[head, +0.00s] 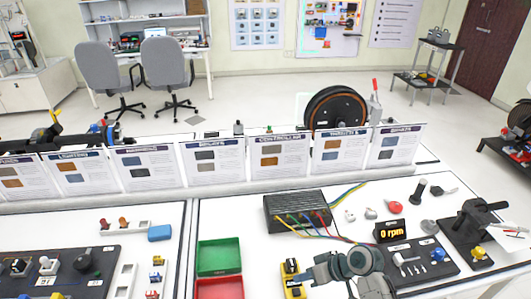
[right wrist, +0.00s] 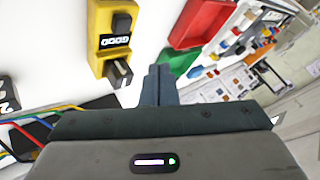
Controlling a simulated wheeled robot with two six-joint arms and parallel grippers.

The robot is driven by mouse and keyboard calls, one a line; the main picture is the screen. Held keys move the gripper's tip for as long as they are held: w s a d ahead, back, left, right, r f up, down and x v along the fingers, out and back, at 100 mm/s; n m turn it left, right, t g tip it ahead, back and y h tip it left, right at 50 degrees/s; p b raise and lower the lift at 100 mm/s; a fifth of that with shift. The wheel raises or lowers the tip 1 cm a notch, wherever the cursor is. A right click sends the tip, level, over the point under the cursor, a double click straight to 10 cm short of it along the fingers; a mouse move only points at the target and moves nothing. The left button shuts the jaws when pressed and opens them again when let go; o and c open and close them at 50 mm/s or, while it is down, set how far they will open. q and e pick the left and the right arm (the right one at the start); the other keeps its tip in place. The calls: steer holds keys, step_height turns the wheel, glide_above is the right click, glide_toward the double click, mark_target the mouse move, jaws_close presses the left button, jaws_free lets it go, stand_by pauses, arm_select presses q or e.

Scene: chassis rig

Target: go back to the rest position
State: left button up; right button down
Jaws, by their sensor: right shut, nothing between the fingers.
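My right gripper (head: 304,276) is at the bottom of the head view, above the white bench beside a yellow device (head: 291,266). In the right wrist view the gripper's two fingers (right wrist: 160,76) are together with nothing between them. That view shows the yellow device (right wrist: 103,50) with its black switch, to the left of the fingers and apart from them. My left gripper is in neither view.
A green bin (head: 219,257) and a red bin (head: 219,289) lie left of the gripper. A black box (head: 297,210) with coloured wires stands behind it. Info cards line the back.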

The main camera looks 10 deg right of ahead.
steer(key=s+d+r+m+h, duration=0.15)
steer(key=s+d+h, duration=0.4)
steer(key=s, duration=0.55)
steer(key=s+d+r+m+h, duration=0.15)
steer(key=s+d+h, duration=0.35)
steer(key=s, duration=0.7)
steer(key=d+f+m+g+b, duration=0.1)
steer(key=d+f, duration=0.1)
steer(key=f, duration=1.5)
steer(key=d+f+b, duration=0.2)
steer(key=f, duration=1.4)
steer(key=s+d+f+g+y+b, duration=0.1)
steer(key=s+f+b, duration=0.1)
steer(key=s+f, duration=1.6)
step_height(320, 180, down, 4)
steer(key=shift+s+f, duration=0.2)
steer(key=shift+s, duration=0.15)
